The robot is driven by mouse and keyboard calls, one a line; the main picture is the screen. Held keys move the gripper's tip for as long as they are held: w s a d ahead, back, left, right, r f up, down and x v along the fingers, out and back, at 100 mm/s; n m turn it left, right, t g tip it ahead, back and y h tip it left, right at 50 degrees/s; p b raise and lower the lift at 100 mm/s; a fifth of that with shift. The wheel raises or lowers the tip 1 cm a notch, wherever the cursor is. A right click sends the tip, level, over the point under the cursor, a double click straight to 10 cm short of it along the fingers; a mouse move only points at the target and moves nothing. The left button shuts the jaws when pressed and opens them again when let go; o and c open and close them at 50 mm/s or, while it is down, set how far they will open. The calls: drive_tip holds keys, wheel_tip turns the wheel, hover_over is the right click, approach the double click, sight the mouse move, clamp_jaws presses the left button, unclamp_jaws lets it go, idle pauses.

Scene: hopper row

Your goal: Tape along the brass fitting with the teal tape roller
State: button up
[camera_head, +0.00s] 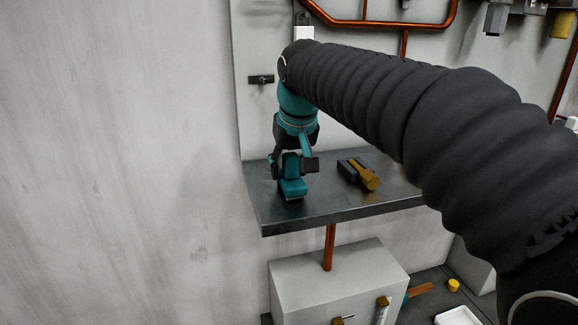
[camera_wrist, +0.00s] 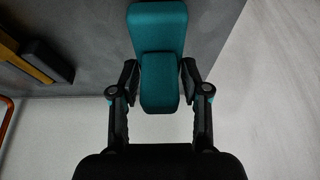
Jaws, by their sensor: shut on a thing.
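The teal tape roller (camera_head: 292,188) is between the fingers of my gripper (camera_head: 292,165), which is shut on it. In the wrist view, the roller (camera_wrist: 158,35) sits between both fingertips of my gripper (camera_wrist: 159,80). It is at the left end of the grey shelf; I cannot tell whether its lower end touches the surface. The brass fitting (camera_head: 364,175) lies to the right, on or against a dark block (camera_head: 350,171). A gap of bare shelf separates it from the roller. In the wrist view, part of the fitting (camera_wrist: 25,62) shows at the upper left.
The shelf (camera_head: 320,206) ends just left of the roller. A pale panel with copper pipes (camera_head: 378,22) stands behind. Below are a grey box (camera_head: 335,285) and a small yellow object (camera_head: 454,285). My dark arm hides the shelf's right part.

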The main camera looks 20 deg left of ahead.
sight(289, 153)
drive_tip(key=shift+r+p, duration=0.6)
drive_tip(key=shift+r, duration=2.4)
